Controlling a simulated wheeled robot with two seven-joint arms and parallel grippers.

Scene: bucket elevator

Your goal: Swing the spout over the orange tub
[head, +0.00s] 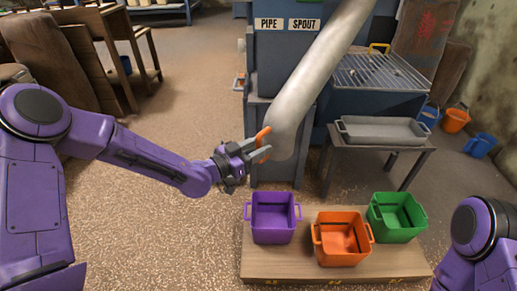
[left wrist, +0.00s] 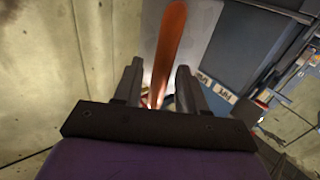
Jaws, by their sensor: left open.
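The spout (head: 306,83) is a thick grey pipe that slants down from the upper right; its lower end hangs above and behind the purple tub. An orange handle (head: 263,139) sticks out at its lower left; it shows as an orange bar in the left wrist view (left wrist: 168,45). My left gripper (head: 262,147) is open at the handle, and the bar lies between its fingers (left wrist: 158,90); I cannot tell if they touch it. The orange tub (head: 342,256) stands in the middle of a low wooden platform. My right gripper is out of view.
A purple tub (head: 273,238) and a green tub (head: 397,236) stand on the platform (head: 300,273) beside the orange one. A grey tray (head: 382,132) rests on a small table behind. A blue machine labelled "PIPE SPOUT" (head: 287,24) stands behind the spout. Open floor lies left.

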